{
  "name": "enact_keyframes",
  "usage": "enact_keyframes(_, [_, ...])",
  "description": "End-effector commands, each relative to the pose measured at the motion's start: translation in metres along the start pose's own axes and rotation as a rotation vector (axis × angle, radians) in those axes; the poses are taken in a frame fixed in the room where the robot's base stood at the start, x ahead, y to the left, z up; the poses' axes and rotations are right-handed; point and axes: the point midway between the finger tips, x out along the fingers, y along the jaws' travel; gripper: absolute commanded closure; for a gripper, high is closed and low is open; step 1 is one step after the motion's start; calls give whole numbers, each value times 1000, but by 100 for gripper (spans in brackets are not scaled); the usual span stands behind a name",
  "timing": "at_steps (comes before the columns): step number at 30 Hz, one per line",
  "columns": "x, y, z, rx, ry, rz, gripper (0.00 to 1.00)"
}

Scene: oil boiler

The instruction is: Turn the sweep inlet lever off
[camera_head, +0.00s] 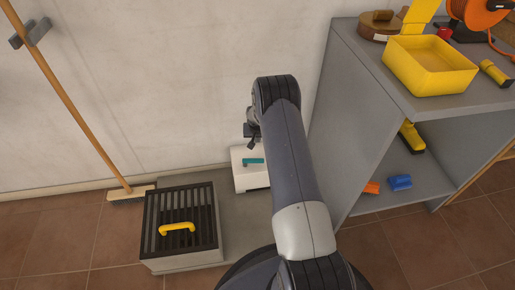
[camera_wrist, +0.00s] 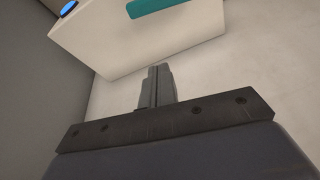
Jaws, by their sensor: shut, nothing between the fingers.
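A teal lever (camera_head: 254,161) sits on a small white box (camera_head: 250,181) low against the wall, and it lies roughly level in the head view. It is the only lever I can make out; no label is readable. In the wrist view the teal lever (camera_wrist: 158,7) is cut off by the top edge, on the white box (camera_wrist: 115,45). My gripper (camera_head: 252,142) is beside the box's upper part in the head view. In the wrist view my gripper (camera_wrist: 158,68) is shut and empty, pointing toward the box and apart from the lever.
A blue round part (camera_wrist: 68,8) shows at the box's corner. A grey shelf unit (camera_head: 350,110) with a yellow bin (camera_head: 430,68) stands close on the right of my arm.

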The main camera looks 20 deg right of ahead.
Motion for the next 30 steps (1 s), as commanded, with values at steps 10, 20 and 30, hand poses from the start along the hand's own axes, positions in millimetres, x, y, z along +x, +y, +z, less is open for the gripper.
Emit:
enact_keyframes(10, [0,0,0,0,0,0,100])
enact_keyframes(20, [12,0,1,0,0,0,100])
enact_keyframes(30, [77,0,2,0,0,0,100])
